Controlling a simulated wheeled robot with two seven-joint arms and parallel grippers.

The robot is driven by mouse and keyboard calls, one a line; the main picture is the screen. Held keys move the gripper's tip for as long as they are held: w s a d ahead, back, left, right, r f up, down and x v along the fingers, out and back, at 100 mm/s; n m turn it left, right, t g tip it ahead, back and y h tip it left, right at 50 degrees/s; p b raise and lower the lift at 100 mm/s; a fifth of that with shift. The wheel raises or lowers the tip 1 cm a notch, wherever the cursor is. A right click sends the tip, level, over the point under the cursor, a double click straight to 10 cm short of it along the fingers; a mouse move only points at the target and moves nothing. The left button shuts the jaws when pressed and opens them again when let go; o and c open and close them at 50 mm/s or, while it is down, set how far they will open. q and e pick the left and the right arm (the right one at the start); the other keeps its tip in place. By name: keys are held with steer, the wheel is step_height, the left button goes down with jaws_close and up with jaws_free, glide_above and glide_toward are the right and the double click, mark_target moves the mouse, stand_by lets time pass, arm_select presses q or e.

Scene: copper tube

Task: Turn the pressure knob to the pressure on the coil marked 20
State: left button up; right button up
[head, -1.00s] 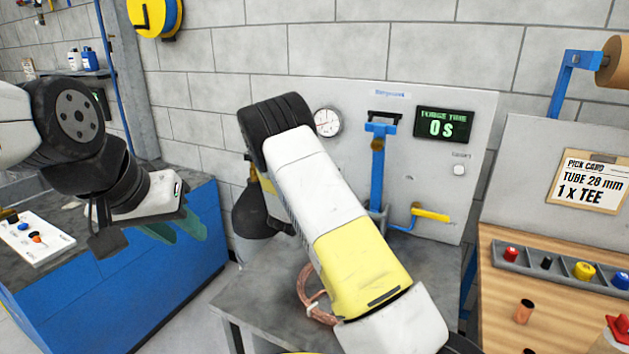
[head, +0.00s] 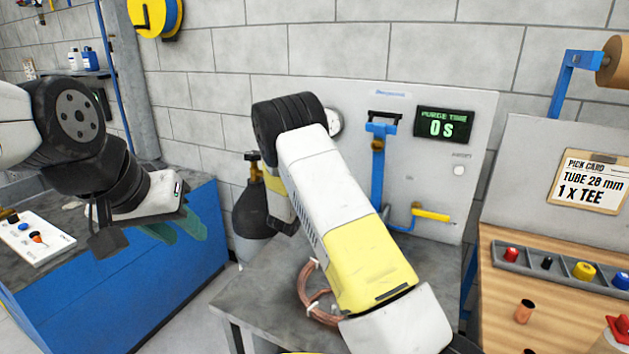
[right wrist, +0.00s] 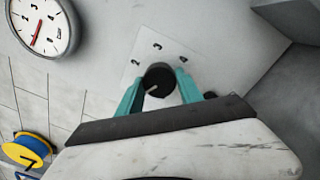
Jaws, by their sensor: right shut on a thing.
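The black pressure knob (right wrist: 157,82) sits on a pale plate with printed numbers, in the right wrist view. My right gripper (right wrist: 158,88) is shut on it, with one teal finger on each side. A light mark on the knob points to the lower left. The round gauge (right wrist: 42,24) has a red needle pointing down and left; it is partly covered in the head view (head: 335,122). The copper coil (head: 312,304) lies on the grey bench, partly behind my right arm; I cannot read a mark on it. My left gripper (head: 180,227) is open and empty at the left.
The grey panel (head: 480,120) carries a purge time display (head: 444,124) reading 0 s, a blue lever post (head: 378,170) and a yellow-handled valve (head: 430,214). A dark gas cylinder (head: 255,225) stands left of the bench. A wooden bench (head: 500,270) stands at the right.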

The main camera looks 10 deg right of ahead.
steer(key=o, duration=1.4)
steer(key=shift+s, duration=0.1)
steer(key=v, duration=0.7)
steer(key=shift+s+a, duration=0.2)
steer(key=shift+r, duration=0.1)
